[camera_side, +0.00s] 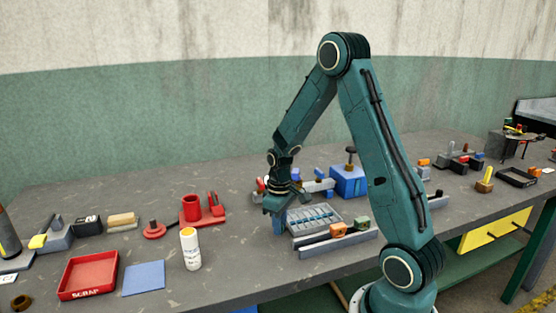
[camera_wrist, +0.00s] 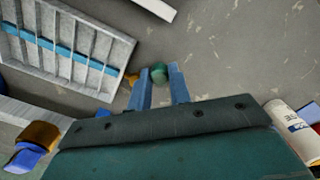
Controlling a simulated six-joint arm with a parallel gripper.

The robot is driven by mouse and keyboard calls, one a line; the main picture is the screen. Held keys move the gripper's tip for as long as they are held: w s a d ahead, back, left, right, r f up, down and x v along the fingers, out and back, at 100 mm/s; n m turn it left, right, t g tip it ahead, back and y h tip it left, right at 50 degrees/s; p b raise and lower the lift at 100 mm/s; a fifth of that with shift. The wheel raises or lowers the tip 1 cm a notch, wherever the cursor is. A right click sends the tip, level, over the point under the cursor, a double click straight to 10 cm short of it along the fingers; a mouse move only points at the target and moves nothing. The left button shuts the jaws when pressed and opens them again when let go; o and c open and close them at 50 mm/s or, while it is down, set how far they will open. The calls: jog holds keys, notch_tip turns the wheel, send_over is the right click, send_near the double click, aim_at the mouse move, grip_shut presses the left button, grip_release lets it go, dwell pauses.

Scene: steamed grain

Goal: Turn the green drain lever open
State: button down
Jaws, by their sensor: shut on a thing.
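In the wrist view, a small rounded green piece, which I take as the green drain lever (camera_wrist: 159,73), shows between the two blue fingertips of my gripper (camera_wrist: 160,80). My gripper is shut on it. A small orange piece (camera_wrist: 131,77) sits just left of the fingers. In the side view my gripper (camera_side: 279,222) points down at the bench, left of the grey slotted tray. The lever is hidden there by the gripper, and its turn angle cannot be told.
The grey slotted tray (camera_side: 334,211) stands close on the right. A white bottle (camera_side: 191,252) stands front left. A red scrap tray (camera_side: 88,276) and blue mat (camera_side: 144,278) lie farther left. A blue box (camera_side: 348,182) stands behind. Bare bench (camera_side: 235,260) lies in front.

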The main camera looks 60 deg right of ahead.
jog(key=shift+r, duration=0.1)
dwell(0.4)
jog(key=c, duration=1.3)
grip_release()
notch_tip(320, 180, up, 14)
jog(key=shift+f, duration=0.1)
